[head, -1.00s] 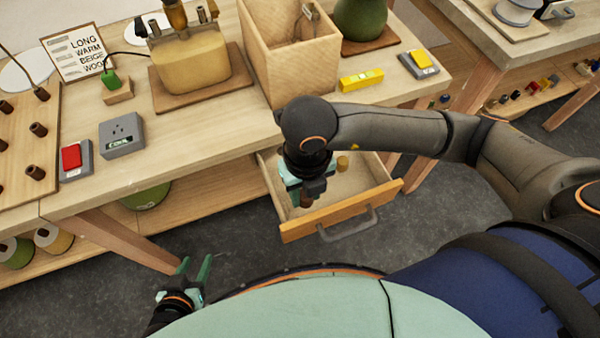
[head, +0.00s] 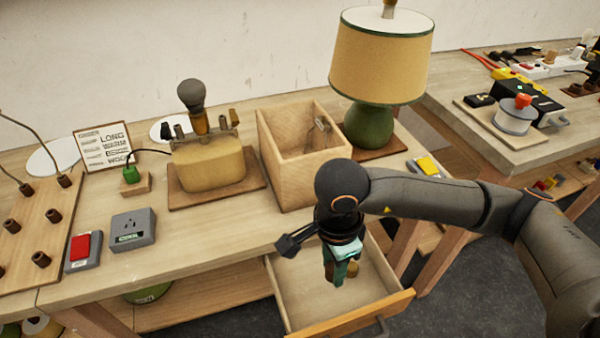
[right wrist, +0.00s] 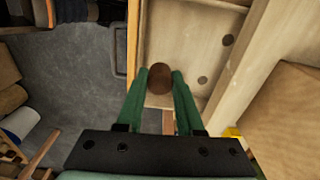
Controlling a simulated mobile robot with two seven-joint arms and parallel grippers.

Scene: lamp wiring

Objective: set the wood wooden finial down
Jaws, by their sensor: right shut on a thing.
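The wooden finial (right wrist: 160,78) shows as a dark brown rounded knob in the right wrist view, between my two green fingertips. My right gripper (right wrist: 163,75) is shut on it. In the head view, my right gripper (head: 338,277) points down over the open drawer (head: 300,282) under the bench; the finial cannot be made out there. I cannot tell how far it is above the drawer floor. A small brass-coloured piece (head: 352,269) in the drawer shows right beside the fingers. My left gripper is not in view.
The drawer front (head: 355,315) stands out from the bench. An open wooden box (head: 300,160), a lamp with a beige shade (head: 380,60), a yellow lamp base (head: 208,168), a grey socket box (head: 132,230) and a red switch (head: 80,247) stand on the bench. Much of the drawer floor is bare.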

